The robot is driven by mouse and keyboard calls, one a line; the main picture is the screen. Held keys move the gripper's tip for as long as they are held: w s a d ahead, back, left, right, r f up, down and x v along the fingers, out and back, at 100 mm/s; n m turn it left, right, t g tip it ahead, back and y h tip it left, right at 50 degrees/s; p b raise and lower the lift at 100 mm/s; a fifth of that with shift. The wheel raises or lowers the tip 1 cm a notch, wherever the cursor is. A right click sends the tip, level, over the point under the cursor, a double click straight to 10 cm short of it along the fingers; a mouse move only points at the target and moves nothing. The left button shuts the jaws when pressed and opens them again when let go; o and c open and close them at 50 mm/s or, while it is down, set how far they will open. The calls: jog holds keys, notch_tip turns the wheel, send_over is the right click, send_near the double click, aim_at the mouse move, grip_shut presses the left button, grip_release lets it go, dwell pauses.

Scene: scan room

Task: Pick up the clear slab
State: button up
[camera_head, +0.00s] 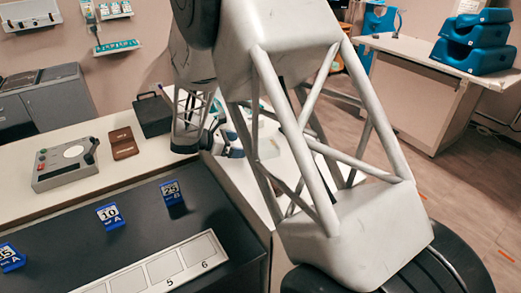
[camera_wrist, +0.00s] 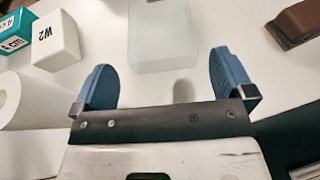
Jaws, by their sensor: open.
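The clear slab (camera_wrist: 163,40) is a pale, see-through, flat piece on the white counter, at the top middle of the wrist view; its far end is cut off by the frame edge. My gripper (camera_wrist: 161,62) is open, with its two blue fingers wide apart and nothing between them. The slab's near edge shows between and just beyond the fingertips, with no contact visible. In the head view my arm covers much of the area around the gripper, and I cannot make out the slab there.
A white block marked W2 (camera_wrist: 56,44) and a teal box (camera_wrist: 14,32) lie left of the slab, with a white roll (camera_wrist: 22,100) nearer. A brown object (camera_wrist: 298,24) is at right. A grey device (camera_head: 65,165) and black case (camera_head: 153,115) stand on the counter.

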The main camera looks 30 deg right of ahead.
jog(key=shift+x, duration=1.3)
jog(key=shift+f+x, duration=0.2)
jog(key=shift+x, duration=2.4)
jog(key=shift+a, duration=0.1)
jog(key=shift+c, duration=0.5)
jog(key=c, duration=0.8)
jog(key=shift+c, duration=0.2)
jog(key=shift+r, duration=0.1)
